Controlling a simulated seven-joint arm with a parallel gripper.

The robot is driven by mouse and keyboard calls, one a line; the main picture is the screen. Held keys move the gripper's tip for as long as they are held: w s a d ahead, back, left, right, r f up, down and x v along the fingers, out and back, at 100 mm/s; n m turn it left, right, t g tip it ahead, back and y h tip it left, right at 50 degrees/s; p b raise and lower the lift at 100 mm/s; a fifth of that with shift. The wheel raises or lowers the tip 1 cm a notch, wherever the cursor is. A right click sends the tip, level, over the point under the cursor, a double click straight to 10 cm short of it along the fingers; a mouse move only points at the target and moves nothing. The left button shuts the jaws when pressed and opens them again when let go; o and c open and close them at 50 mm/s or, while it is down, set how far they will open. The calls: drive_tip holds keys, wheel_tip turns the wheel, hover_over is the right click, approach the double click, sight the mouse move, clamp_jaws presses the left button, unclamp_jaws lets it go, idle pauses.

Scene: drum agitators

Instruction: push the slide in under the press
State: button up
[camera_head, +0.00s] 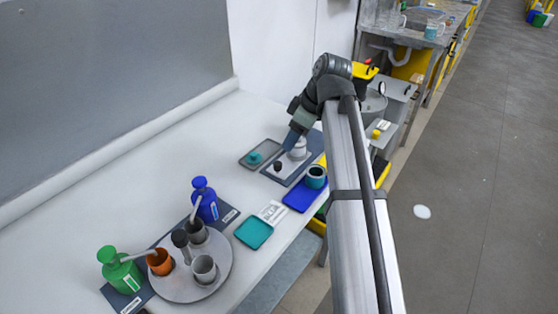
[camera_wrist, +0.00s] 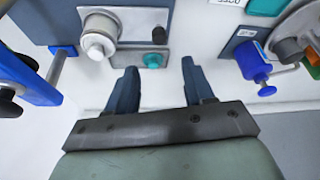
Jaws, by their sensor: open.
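My gripper (camera_wrist: 159,67) is open, its two dark blue fingers apart with nothing between them. In the head view my gripper (camera_head: 290,140) hangs over the far part of the bench. Near the fingertips is a grey plate with a teal knob (camera_wrist: 152,60); the plate also shows in the head view (camera_head: 247,161). Beside it, a light grey plate (camera_wrist: 128,20) on a blue-grey base carries a white round part (camera_wrist: 98,40) and a black knob (camera_wrist: 158,35). I cannot tell which of these is the slide or the press. My arm hides part of this area in the head view.
A blue tray (camera_head: 293,199) with a teal ring-shaped cup (camera_head: 315,177) is near the front edge. A teal tray (camera_head: 254,233), a blue bottle (camera_head: 206,203), a green bottle (camera_head: 122,275) and a round tray of cups (camera_head: 222,256) lie nearer. The back left bench (camera_head: 160,160) is bare.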

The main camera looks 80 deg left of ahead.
sight(278, 163)
drive_tip(key=x, duration=1.1)
drive_tip(key=shift+c, duration=0.3)
clamp_jaws()
